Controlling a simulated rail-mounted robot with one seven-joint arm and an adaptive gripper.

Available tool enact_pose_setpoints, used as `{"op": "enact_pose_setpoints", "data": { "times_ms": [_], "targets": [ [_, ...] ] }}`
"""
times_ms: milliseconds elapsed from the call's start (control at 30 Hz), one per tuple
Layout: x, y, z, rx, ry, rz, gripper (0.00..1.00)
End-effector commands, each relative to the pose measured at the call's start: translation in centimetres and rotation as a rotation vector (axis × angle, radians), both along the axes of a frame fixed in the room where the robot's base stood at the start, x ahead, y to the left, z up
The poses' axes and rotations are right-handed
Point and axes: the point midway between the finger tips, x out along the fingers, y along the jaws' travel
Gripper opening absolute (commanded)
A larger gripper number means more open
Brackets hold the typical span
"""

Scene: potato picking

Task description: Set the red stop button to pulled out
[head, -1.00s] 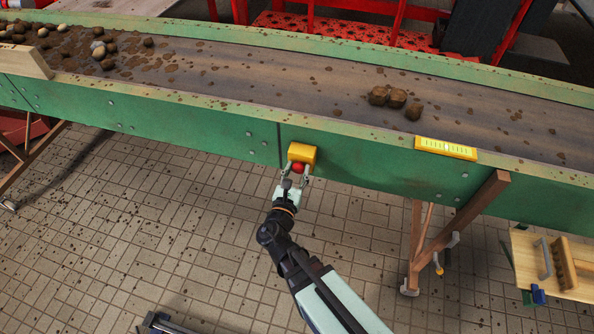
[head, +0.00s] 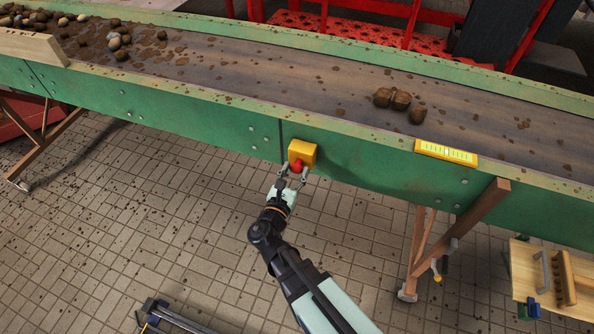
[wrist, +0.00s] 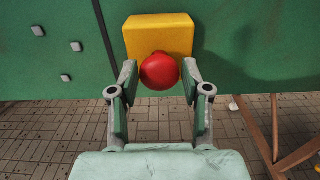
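The red stop button (head: 297,165) is a round red knob on a yellow box (head: 303,149) fixed to the green side wall of the conveyor. In the wrist view the red button (wrist: 160,71) is in front of the lower part of the yellow box (wrist: 150,30). My gripper (head: 293,178) is just below and in front of the button. How far the button stands out from the box cannot be told.
The green conveyor wall (head: 200,120) runs across the view. Potatoes (head: 398,100) lie on the belt, with more at the far left. A yellow level strip (head: 446,152) is to the right. A wooden leg (head: 465,220) stands right of my arm.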

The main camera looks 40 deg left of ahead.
Motion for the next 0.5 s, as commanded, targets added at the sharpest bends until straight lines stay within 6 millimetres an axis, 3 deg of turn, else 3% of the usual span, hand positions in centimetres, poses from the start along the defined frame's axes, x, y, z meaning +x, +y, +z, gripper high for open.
{"op": "enact_pose_setpoints", "data": {
  "times_ms": [367, 500],
  "targets": [
    [-0.1, -0.1, 0.1, 0.0, -0.002, 0.001, 0.66],
    [-1.0, -0.4, 0.1, 0.0, -0.002, 0.003, 0.66]
  ]
}}
